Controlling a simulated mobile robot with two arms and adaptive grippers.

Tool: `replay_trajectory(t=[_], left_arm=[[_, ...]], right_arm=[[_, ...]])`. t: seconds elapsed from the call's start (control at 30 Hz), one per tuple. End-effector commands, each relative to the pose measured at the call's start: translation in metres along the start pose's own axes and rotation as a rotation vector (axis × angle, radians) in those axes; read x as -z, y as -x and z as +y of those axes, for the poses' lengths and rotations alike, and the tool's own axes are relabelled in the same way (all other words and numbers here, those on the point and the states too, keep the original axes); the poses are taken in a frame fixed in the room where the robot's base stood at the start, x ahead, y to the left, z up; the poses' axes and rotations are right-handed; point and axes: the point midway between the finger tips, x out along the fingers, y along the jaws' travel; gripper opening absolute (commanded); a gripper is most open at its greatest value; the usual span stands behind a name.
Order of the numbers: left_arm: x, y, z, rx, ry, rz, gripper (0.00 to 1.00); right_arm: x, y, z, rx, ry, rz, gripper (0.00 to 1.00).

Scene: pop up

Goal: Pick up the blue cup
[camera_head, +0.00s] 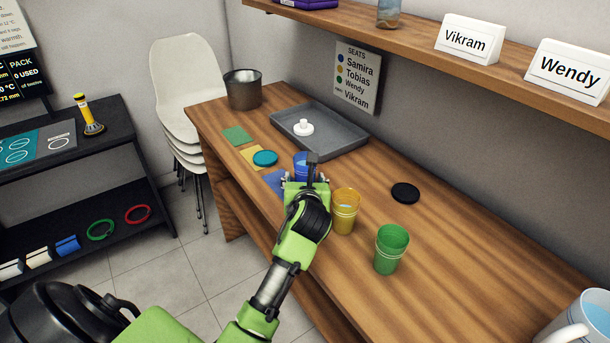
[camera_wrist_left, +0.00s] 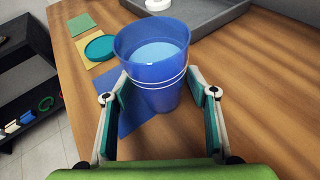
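The blue cup (camera_wrist_left: 152,62) stands upright on the wooden table and holds light blue liquid. In the head view the cup (camera_head: 300,165) is partly hidden behind my left gripper (camera_head: 306,178). In the left wrist view the left gripper (camera_wrist_left: 158,88) is open, with one finger on each side of the cup. The fingertips are close to the cup's sides; I cannot tell whether they touch. A blue square mat (camera_wrist_left: 120,110) lies beside and partly under the cup. My right gripper is not in view.
A yellow cup (camera_head: 345,210) and a green cup (camera_head: 390,248) stand to the right. A grey tray (camera_head: 345,140), a teal disc (camera_head: 265,158) and a metal pot (camera_head: 243,90) are farther back. A black disc (camera_head: 405,193) lies near the wall. A shelf (camera_head: 420,45) overhangs the table.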

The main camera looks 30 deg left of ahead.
Motion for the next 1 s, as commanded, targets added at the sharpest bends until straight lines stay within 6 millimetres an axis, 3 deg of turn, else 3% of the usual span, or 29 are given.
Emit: replay_trajectory(t=[0.03,0.17,0.2,0.63,0.87,1.0], left_arm=[[0.000,0.000,0.000,0.000,0.000,0.000,0.42],[0.000,0.000,0.000,0.000,0.000,0.001,0.09],[0.000,0.000,0.000,0.000,-0.001,0.001,0.06],[-0.004,0.002,0.000,0.000,-0.001,-0.002,0.06],[-0.031,0.012,0.002,0.000,-0.001,-0.008,0.06],[-0.046,0.035,0.015,0.000,-0.001,-0.007,0.06]], right_arm=[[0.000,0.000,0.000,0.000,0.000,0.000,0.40],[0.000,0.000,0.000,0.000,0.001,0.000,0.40],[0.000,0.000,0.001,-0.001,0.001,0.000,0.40],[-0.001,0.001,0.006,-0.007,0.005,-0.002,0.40],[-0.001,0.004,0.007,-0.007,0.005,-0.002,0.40],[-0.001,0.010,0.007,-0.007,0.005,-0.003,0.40]])
